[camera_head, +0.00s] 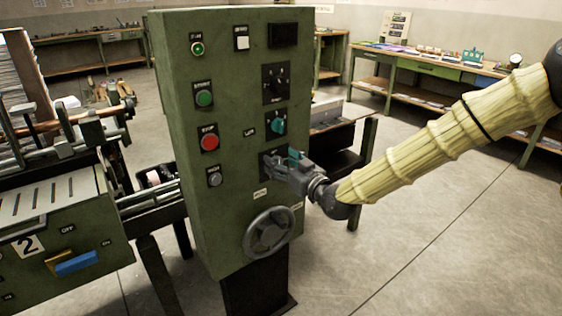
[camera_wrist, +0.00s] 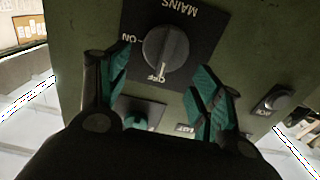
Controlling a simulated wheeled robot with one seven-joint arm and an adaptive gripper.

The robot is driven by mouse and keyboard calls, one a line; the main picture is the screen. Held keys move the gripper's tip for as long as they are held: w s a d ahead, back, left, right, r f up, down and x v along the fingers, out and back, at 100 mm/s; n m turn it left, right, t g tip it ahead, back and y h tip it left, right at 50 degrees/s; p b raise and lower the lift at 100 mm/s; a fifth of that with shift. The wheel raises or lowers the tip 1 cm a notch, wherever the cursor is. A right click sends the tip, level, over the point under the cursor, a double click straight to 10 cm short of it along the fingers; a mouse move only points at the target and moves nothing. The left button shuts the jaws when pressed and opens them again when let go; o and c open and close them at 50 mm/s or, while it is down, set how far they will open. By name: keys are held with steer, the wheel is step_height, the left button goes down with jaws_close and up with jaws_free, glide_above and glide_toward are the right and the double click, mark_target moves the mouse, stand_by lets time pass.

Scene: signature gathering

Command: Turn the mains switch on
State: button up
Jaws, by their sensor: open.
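The mains switch (camera_wrist: 168,52) is a dark grey round knob on a black plate on a green machine cabinet (camera_head: 235,220). The wrist view shows it upside down, labelled MAINS, with ON and OFF marks. Its light pointer line points to OFF. In the head view my gripper (camera_head: 289,162) is at the lowest rotary switch on the cabinet front and mostly covers it. In the wrist view my gripper (camera_wrist: 163,62) is open, with one teal-padded finger on each side of the knob. I cannot tell whether the fingers touch it.
A teal rotary knob (camera_head: 277,124) sits just above the mains switch. A black dial (camera_head: 276,82) is higher up. A red button (camera_head: 209,139), a green button (camera_head: 204,98) and a grey button (camera_head: 214,178) are to the left. A handwheel (camera_head: 269,232) projects below.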

steer(key=shift+w+a, duration=0.15)
steer(key=shift+w, duration=0.1)
steer(key=shift+c, duration=0.4)
steer(key=c, duration=0.9)
steer(key=shift+c, duration=0.2)
